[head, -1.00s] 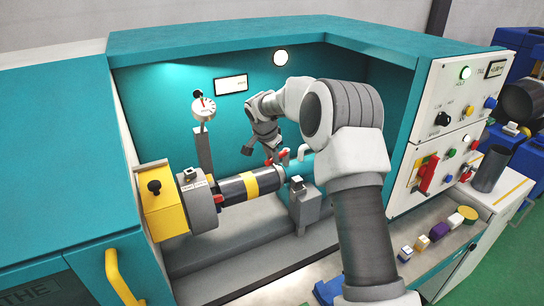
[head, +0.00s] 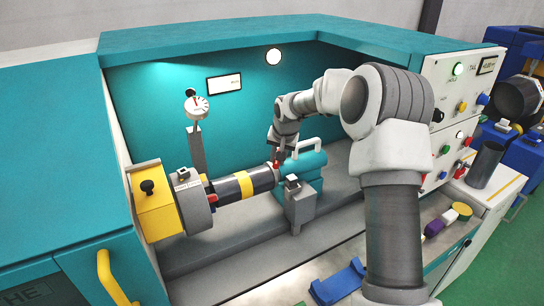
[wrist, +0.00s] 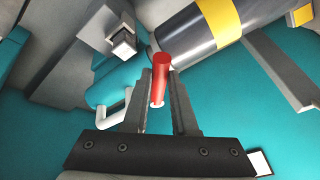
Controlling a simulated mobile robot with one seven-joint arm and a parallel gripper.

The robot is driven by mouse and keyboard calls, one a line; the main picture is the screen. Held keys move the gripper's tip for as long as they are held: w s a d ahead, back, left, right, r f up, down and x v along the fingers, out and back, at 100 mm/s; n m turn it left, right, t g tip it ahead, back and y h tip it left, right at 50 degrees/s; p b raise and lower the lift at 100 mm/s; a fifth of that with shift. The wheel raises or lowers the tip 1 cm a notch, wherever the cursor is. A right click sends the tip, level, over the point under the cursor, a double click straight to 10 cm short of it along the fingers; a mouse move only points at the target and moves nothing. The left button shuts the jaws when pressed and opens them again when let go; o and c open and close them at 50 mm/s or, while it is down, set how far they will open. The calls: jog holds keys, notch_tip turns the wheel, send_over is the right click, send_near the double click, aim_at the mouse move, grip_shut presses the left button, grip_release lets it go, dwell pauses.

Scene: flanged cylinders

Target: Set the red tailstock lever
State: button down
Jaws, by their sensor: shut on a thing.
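The red tailstock lever (head: 276,166) shows as a small red tip by the right end of the banded cylinder. In the wrist view, the red lever (wrist: 160,78) stands between the two grey fingers. My gripper (head: 277,158) points down beside the teal tailstock (head: 308,163). In the wrist view, my gripper (wrist: 159,88) is shut on the lever, with a finger on each side. The lever's base is partly hidden by the fingers.
The dark cylinder with a yellow band (head: 244,183) runs from the grey chuck (head: 192,207) towards the tailstock. A white handle (head: 308,145) rises from the tailstock. A grey block (head: 299,205) stands in front. A dial gauge (head: 197,106) stands behind the cylinder.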

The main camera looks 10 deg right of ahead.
jog(key=shift+d+r+n+g+y+p, duration=0.15)
jog(key=shift+d+n+y+p, duration=0.3)
jog(key=shift+d+n, duration=0.6)
jog(key=shift+d+f+n+g+y+p, duration=0.1)
jog(key=shift+d+n+g+y+p, duration=0.35)
jog(key=shift+n, duration=0.95)
jog(key=shift+d+r+n+y+p, duration=0.1)
jog(key=shift+d+n+y+p, duration=0.3)
jog(key=shift+d+n, duration=0.7)
jog(key=shift+a+n, duration=0.15)
jog(key=shift+n, duration=0.1)
jog(key=c, duration=0.7)
grip_release()
jog(key=b+v, duration=0.2)
jog(key=v, duration=1.5)
jog(key=shift+d, duration=0.25)
